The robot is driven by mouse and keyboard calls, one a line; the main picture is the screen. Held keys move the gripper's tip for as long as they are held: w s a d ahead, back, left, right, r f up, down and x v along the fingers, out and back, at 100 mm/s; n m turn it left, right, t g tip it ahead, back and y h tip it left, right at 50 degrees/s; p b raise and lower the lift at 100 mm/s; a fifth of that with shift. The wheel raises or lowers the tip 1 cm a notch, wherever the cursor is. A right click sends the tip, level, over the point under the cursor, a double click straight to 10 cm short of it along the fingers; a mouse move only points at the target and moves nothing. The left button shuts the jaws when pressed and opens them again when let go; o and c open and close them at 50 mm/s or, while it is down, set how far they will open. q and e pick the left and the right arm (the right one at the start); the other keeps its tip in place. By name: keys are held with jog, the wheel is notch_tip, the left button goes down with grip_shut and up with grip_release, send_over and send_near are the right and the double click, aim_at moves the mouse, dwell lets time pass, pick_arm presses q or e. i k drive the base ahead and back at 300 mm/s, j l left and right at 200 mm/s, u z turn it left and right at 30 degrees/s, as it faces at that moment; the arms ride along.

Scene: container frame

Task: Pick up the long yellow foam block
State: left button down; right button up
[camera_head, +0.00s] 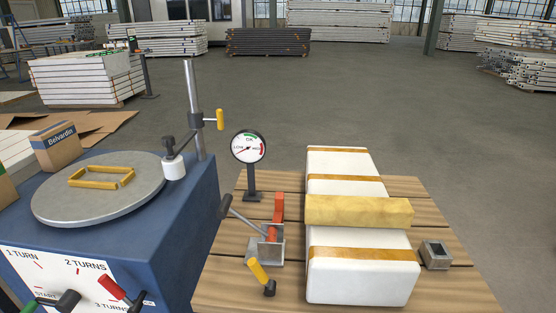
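The long yellow foam block (358,211) lies crosswise on top of a long white block (360,279) with several tan bands. Its right end reaches slightly past the white block's right side. The white block lies lengthwise on a slatted wooden table (222,283). The yellow block's underside and far face are hidden. Neither of my grippers is in view, and nothing is seen touching the yellow block.
A small metal square tube (434,255) lies right. A blue machine (185,235) with a round plate (98,203) and post (194,110) fills the left.

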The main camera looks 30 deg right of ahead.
aim_at(322, 210)
jog(key=z, duration=1.45)
